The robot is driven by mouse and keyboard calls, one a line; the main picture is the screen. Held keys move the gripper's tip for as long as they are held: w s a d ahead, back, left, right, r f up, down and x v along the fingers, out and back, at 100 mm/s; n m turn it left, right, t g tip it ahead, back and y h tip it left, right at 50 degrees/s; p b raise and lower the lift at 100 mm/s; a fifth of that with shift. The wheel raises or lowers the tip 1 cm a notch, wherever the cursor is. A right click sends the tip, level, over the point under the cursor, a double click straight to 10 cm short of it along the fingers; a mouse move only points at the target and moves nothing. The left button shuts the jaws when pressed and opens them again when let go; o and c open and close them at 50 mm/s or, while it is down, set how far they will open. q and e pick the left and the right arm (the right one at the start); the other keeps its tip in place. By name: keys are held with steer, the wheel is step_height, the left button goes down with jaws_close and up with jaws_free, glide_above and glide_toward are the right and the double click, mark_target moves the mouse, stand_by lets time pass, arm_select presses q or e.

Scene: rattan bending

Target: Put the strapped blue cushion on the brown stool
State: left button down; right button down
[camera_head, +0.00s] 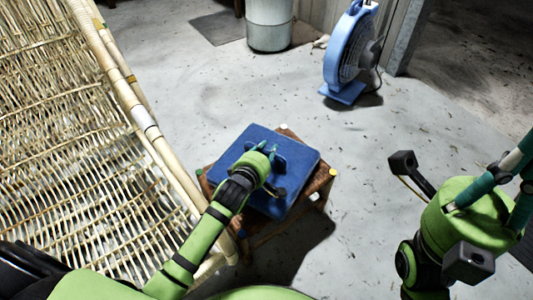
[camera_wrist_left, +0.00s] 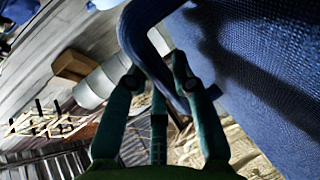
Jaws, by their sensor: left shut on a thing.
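The blue cushion (camera_head: 297,163) lies over the brown stool (camera_head: 321,188) in the head view and covers most of its top. It sits slightly turned, with stool corners showing around it. I cannot tell whether it rests fully on the seat. My left gripper (camera_head: 267,152) is above the cushion, shut on its blue strap (camera_wrist_left: 150,45). In the left wrist view the strap runs between the teal fingers (camera_wrist_left: 158,85), and the cushion's woven face (camera_wrist_left: 270,75) fills the right side. My right gripper (camera_head: 500,175) is at the right edge, away from the stool, its fingertips cut off.
A large woven rattan frame (camera_head: 75,140) stands close on the left of the stool. A blue fan (camera_head: 345,55) and a grey bin (camera_head: 269,25) stand on the floor at the back. The floor right of the stool is clear.

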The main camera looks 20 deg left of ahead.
arm_select(q)
steer(key=shift+r, duration=0.1)
steer(key=c, duration=1)
jaws_free()
steer(key=shift+f, duration=0.25)
steer(key=shift+c, duration=0.2)
